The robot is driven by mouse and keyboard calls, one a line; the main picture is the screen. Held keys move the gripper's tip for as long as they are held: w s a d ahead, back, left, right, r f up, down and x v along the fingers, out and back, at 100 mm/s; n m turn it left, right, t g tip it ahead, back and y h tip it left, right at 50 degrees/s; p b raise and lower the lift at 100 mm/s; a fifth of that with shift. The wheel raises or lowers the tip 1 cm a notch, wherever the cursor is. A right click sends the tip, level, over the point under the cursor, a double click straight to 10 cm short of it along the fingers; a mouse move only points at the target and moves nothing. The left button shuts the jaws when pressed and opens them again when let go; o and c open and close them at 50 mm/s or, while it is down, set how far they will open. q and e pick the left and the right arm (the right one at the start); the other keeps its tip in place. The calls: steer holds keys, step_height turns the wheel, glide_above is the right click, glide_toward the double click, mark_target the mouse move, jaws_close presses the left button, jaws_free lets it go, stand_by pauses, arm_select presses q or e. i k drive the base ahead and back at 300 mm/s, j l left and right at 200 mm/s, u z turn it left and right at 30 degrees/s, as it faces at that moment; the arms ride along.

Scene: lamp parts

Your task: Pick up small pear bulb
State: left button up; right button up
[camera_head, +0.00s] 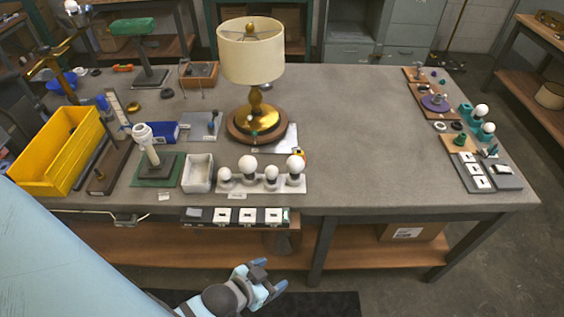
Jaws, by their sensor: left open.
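Several white bulbs stand upright in a pale holder strip (262,186) at the front edge of the table. Two are smaller, a left small bulb (225,174) and a right small bulb (271,173). Two are larger and rounder, a middle large bulb (248,162) and a right large bulb (295,163). I cannot tell for certain which is the small pear bulb. My left gripper (272,276) is open and empty, in front of the table and below its edge, apart from the bulbs. My right gripper is not in view.
A lamp with a cream shade (250,52) stands behind the bulbs. A white box (197,174) and a green-based stand (157,170) are left of them, then a yellow bin (62,150). Teal holders with bulbs (481,112) are far right. The table's middle right is clear.

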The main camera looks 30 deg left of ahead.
mark_target(271, 172)
steer(key=u, duration=1.05)
